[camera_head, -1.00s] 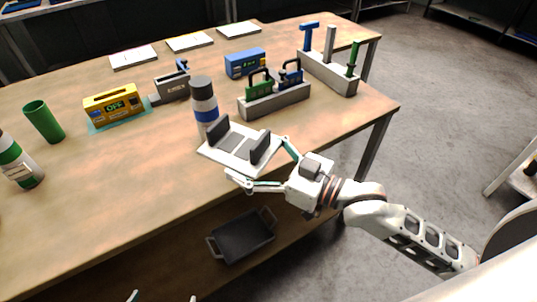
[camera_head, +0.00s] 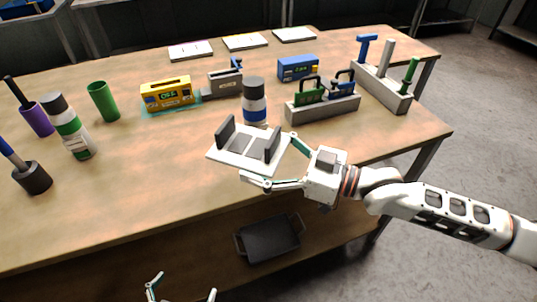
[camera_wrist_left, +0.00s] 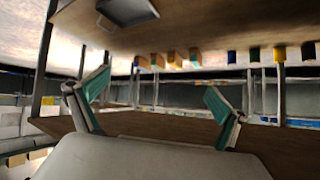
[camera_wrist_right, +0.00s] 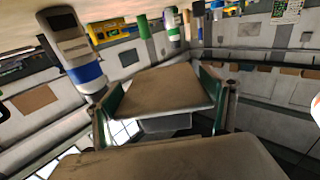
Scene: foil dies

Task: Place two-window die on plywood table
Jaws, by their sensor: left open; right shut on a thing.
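A white plate with two dark grey upright pieces and grey rectangles between them, which looks like the two-window die (camera_head: 222,156), is in my right gripper (camera_head: 266,158). That gripper is shut on its right part, and the die appears above the front of the plywood table (camera_head: 150,190); the gap beneath is hard to judge. In the right wrist view the die's flat side (camera_wrist_right: 160,92) spans between the fingers. My left gripper (camera_head: 186,285) is open and empty, low in front of the table; its fingers are spread in the left wrist view (camera_wrist_left: 155,82).
A blue-banded bottle (camera_head: 254,104) stands just behind the die. A grey rack (camera_head: 322,107) with green and blue handled pieces is to the right. A yellow device (camera_head: 167,93), green cup (camera_head: 103,102) and green-banded bottle (camera_head: 70,128) stand left. The front-middle tabletop is clear. A dark tray (camera_head: 268,240) lies below.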

